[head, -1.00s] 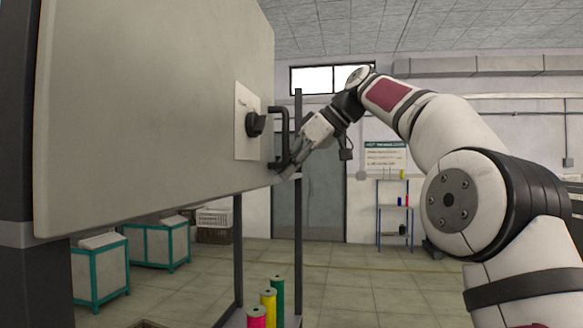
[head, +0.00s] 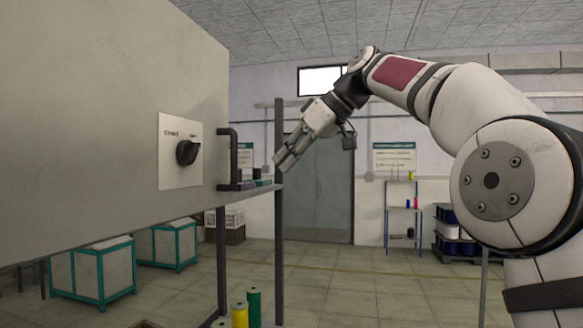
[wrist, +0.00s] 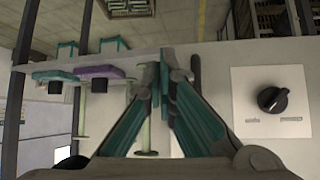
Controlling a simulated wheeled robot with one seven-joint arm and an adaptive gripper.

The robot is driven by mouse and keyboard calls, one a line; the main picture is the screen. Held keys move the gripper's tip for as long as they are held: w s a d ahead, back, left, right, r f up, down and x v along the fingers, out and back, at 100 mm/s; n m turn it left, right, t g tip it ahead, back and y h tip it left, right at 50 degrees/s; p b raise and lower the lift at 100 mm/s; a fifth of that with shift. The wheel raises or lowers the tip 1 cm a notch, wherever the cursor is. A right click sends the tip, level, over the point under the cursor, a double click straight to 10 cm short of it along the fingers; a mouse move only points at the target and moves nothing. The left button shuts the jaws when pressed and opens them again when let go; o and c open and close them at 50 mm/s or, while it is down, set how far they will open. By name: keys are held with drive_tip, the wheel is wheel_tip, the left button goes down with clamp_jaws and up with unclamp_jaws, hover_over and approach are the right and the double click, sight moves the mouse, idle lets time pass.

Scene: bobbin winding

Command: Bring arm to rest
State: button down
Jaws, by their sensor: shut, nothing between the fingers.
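My gripper (head: 279,164) is in the upper middle of the head view, on my arm reaching in from the right. Its fingers are together and empty. They point down and left, to the right of the black door handle (head: 230,160) and apart from it in the picture. The fingers also show in the wrist view (wrist: 170,72). The handle is on the right edge of a large grey panel (head: 100,120). A black rotary knob (head: 187,152) sits on a pale plate on that panel; it also shows in the wrist view (wrist: 272,100).
A frame post (head: 279,200) stands close to my fingers. A purple item (wrist: 105,72) and a teal item (wrist: 55,75) are on a shelf beside the panel. A yellow spool (head: 240,316) and a green spool (head: 254,307) stand low. The floor at centre right is clear.

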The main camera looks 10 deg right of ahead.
drive_tip(key=s+d+f+m+h+b, duration=0.1)
drive_tip(key=s+d+f+m+h, duration=0.1)
drive_tip(key=s+f, duration=0.8)
drive_tip(key=s+d+f+m+h+b, duration=0.2)
drive_tip(key=s+d+f+m, duration=0.3)
drive_tip(key=s+f, duration=0.5)
drive_tip(key=s+d+f+m+h+b, duration=0.2)
drive_tip(key=s+d+f+m+h, duration=0.1)
drive_tip(key=s+f, duration=0.7)
wheel_tip(320, 180, down, 4)
drive_tip(key=d+m, duration=0.1)
drive_tip(key=d, duration=0.1)
drive_tip(key=shift+d+f+h, duration=0.25)
drive_tip(key=shift+d+h, duration=0.1)
drive_tip(key=shift+h, duration=0.05)
